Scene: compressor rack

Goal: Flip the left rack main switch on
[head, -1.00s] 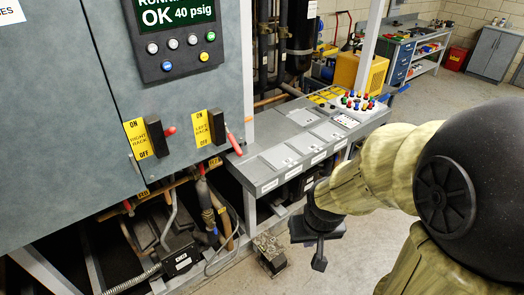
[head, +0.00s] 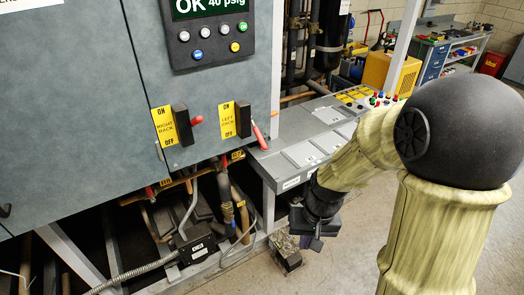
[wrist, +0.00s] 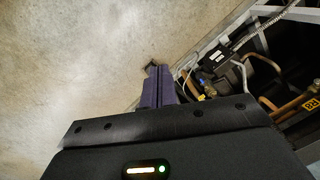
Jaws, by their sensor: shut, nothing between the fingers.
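The left rack main switch (head: 243,119) is a black box with a red handle on the grey cabinet, beside a yellow LEFT RACK label (head: 227,120) with ON at the top and OFF at the bottom. Its red handle (head: 259,134) slants down towards the OFF end. My gripper (head: 312,243) is below and to the right of the switch, in front of the grey ledge, apart from it and pointing down. In the wrist view its fingers (wrist: 157,86) are together with nothing between them. The switch is not seen in the wrist view.
The right rack switch (head: 181,124) sits to the left, its red handle sticking out roughly level. A grey ledge (head: 270,165) with lidded panels juts out right of the switches. Pipes and cables run below the cabinet. Concrete floor (head: 345,265) is open at the right.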

